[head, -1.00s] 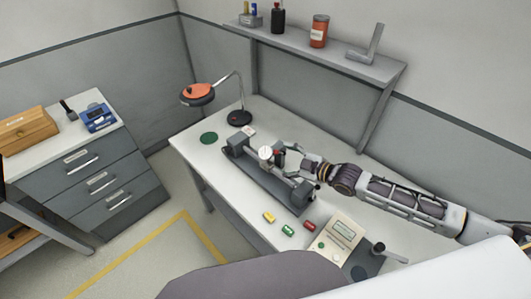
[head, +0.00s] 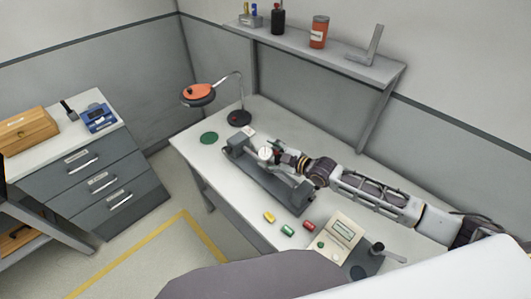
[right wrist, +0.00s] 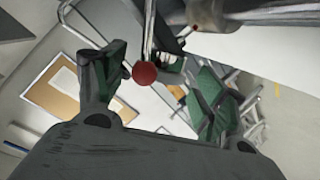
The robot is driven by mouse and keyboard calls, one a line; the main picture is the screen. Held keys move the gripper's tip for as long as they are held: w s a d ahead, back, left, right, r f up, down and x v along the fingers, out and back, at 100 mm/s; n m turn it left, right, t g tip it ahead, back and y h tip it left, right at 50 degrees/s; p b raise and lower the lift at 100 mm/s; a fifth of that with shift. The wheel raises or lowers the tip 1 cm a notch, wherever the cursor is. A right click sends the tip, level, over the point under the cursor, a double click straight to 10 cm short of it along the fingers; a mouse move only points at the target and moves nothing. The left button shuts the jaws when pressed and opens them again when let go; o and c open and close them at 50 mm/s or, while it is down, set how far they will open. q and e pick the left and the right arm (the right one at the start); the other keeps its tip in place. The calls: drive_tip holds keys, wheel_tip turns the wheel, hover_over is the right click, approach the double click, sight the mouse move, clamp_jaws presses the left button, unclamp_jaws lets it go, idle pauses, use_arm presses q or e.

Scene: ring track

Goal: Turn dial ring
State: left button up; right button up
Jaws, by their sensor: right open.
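A dial with a round white face (head: 265,153) is mounted on a dark grey bench fixture (head: 265,182) on the table. My right gripper (head: 276,157) reaches in from the right and is right beside the dial. Its fingers are small and partly merged with the fixture there, so contact cannot be told. In the right wrist view, the gripper (right wrist: 158,72) is open, with green-padded fingers apart. A red ball-shaped knob (right wrist: 145,73) shows between the fingers, near a thin metal rod. The dial face is not clear in that view. My left gripper is not in view.
A lamp (head: 198,94) and a green disc (head: 209,138) are at the table's far left. Yellow (head: 269,216), green (head: 288,230) and red (head: 309,228) pieces lie in front of the fixture, near a beige instrument (head: 340,235). A shelf (head: 330,58) hangs behind.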

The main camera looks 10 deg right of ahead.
drive_tip(key=shift+x, duration=1.15)
drive_tip(key=c, duration=1)
drive_tip(key=shift+c, duration=0.2)
drive_tip(key=shift+b, duration=0.3)
